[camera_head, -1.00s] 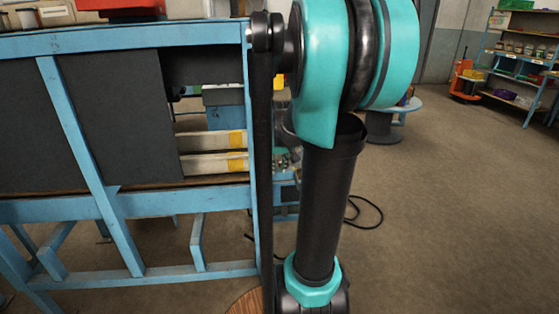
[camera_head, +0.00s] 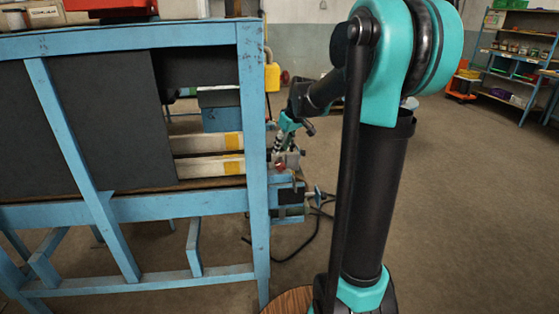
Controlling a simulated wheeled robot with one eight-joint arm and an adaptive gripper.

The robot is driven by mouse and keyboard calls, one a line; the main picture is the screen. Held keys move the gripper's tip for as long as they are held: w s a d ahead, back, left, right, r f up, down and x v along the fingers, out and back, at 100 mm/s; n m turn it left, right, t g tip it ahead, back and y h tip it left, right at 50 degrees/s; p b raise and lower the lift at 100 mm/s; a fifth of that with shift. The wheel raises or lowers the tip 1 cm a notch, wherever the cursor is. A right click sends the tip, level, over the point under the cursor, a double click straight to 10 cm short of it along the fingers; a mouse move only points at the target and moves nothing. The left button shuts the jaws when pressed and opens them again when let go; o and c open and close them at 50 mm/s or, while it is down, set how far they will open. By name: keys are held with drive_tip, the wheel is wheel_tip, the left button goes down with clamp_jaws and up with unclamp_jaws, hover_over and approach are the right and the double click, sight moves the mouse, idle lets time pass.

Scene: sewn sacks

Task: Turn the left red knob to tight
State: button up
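My arm reaches past the end of the blue bench, and its small far end (camera_head: 281,145) is by a small metal fitting (camera_head: 291,160) at the bench's right end. My gripper there is too small and dark to tell whether it is open or shut. A tiny reddish spot (camera_head: 280,165) shows on the fitting beside it. I cannot tell whether it is the left red knob, how it is turned, or whether the gripper touches it. No second red knob can be made out.
The blue bench frame (camera_head: 120,209) with dark panels fills the left. White bars (camera_head: 208,167) with yellow bands lie inside it. A dark cable (camera_head: 300,250) lies on the floor behind. Shelves (camera_head: 520,60) stand far right; the floor at right is clear.

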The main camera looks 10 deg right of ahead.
sight(276, 162)
drive_tip(key=x, duration=0.7)
drive_tip(key=shift+a+f, duration=0.15)
drive_tip(key=shift+f, duration=0.05)
clamp_jaws()
